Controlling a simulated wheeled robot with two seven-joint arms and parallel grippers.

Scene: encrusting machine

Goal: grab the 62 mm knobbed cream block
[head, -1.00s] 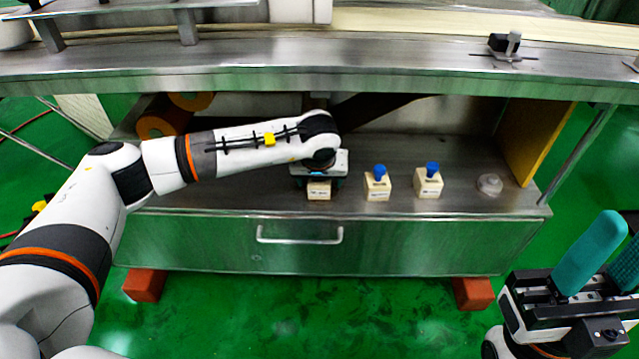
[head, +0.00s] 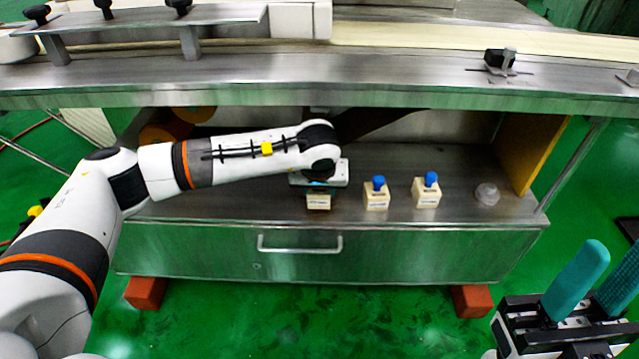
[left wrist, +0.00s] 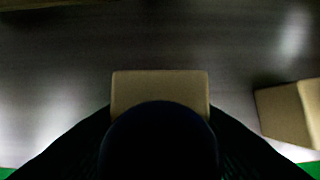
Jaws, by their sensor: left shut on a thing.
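A cream block (head: 318,202) sits on the steel shelf under my left gripper (head: 319,185); its front label is too small to read. In the left wrist view, the block (left wrist: 160,85) shows behind a large dark round knob (left wrist: 158,140), with my dark fingers (left wrist: 158,150) on both sides of it. My left gripper is shut on this knob; in the head view the hand hides it. I cannot tell whether the block touches the shelf. My right gripper (head: 592,285), with teal fingers, is open and empty at the lower right.
Two more cream blocks with blue knobs stand to the right, a middle one (head: 376,197) and a right one (head: 426,192). A small clear piece (head: 487,194) lies farther right. The steel table (head: 400,75) overhangs the shelf. A yellow-brown panel (head: 532,150) closes the right side.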

